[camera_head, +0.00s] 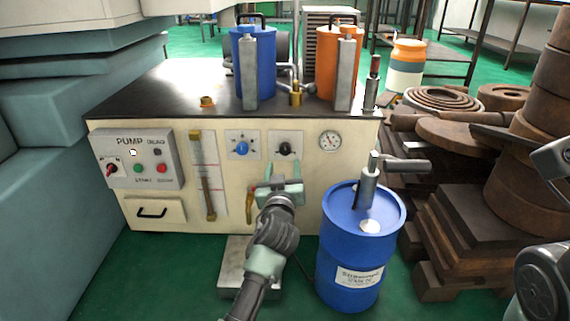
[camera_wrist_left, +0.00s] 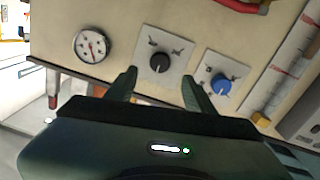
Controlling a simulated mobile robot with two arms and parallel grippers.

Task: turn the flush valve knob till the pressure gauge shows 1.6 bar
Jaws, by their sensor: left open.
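A black knob (camera_head: 285,149) on a white plate and a blue knob (camera_head: 242,148) on another plate sit on the cream front panel. Their labels are too small to read, so I cannot tell which is the flush valve. The round pressure gauge (camera_head: 330,141) is right of the black knob; its scale is unreadable. My left gripper (camera_head: 282,178) is open in front of the panel, just below the black knob. In the left wrist view its fingers (camera_wrist_left: 160,78) point toward the black knob (camera_wrist_left: 160,62), apart from it. The gauge (camera_wrist_left: 91,45) and blue knob (camera_wrist_left: 221,84) flank them.
A blue drum (camera_head: 350,270) with a hand pump stands right of my left arm. A pump switch box (camera_head: 137,160) and sight tube (camera_head: 207,175) are on the panel's left. Rusty stock (camera_head: 455,220) fills the right. Blue and orange canisters (camera_head: 262,65) stand on top.

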